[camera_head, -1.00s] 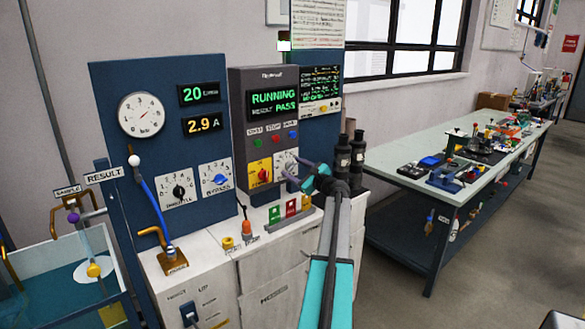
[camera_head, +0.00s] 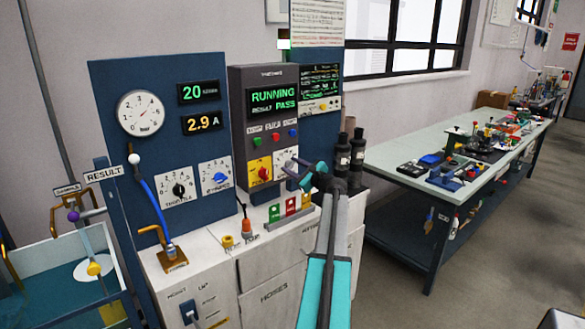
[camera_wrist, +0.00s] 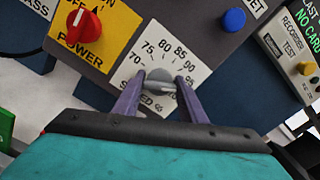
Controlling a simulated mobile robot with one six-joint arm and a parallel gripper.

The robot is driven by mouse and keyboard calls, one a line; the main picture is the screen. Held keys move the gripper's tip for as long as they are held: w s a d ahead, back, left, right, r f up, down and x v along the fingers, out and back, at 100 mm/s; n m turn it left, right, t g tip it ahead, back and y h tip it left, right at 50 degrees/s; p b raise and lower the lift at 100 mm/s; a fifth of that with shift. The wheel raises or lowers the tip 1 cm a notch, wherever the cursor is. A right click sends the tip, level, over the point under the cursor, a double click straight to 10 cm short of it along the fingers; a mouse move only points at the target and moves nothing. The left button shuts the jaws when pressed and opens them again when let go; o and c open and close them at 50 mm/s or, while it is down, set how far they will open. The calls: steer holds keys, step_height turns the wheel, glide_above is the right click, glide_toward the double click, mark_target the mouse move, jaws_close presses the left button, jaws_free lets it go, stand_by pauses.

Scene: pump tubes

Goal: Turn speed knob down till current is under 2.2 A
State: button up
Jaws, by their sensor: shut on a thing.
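The speed knob (camera_wrist: 160,76) is a grey knob on a white dial plate (camera_wrist: 182,58) marked with numbers such as 70, 75, 80, 85 and 90. In the wrist view my gripper (camera_wrist: 157,88) has its two purple fingers closed on the knob from both sides. In the head view my gripper (camera_head: 300,180) is at the dial on the grey control box, and it hides most of the knob. The current display (camera_head: 203,123) reads 2.9 A. The display above it (camera_head: 199,92) reads 20. The screen (camera_head: 272,101) shows RUNNING and RESULT PASS.
A red power knob (camera_wrist: 84,27) on a yellow plate is left of the speed dial. A blue button (camera_wrist: 233,19) is above right. Throttle (camera_head: 179,189) and bypass (camera_head: 218,178) knobs are on the blue panel. Dark bottles (camera_head: 350,155) stand right of my gripper.

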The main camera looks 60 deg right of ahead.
steer(key=shift+f+n+b, duration=0.1)
steer(key=shift+n+b, duration=0.4)
steer(key=shift+b, duration=0.45)
steer(key=n+b, duration=0.2)
steer(key=b, duration=0.2)
steer(key=shift+f+n, duration=0.1)
steer(key=shift+n, duration=0.2)
steer(key=n+b, duration=0.2)
steer(key=shift+b, duration=0.3)
steer(key=shift+r, duration=0.25)
steer(key=o, duration=1.1)
steer(key=shift+c, duration=0.2)
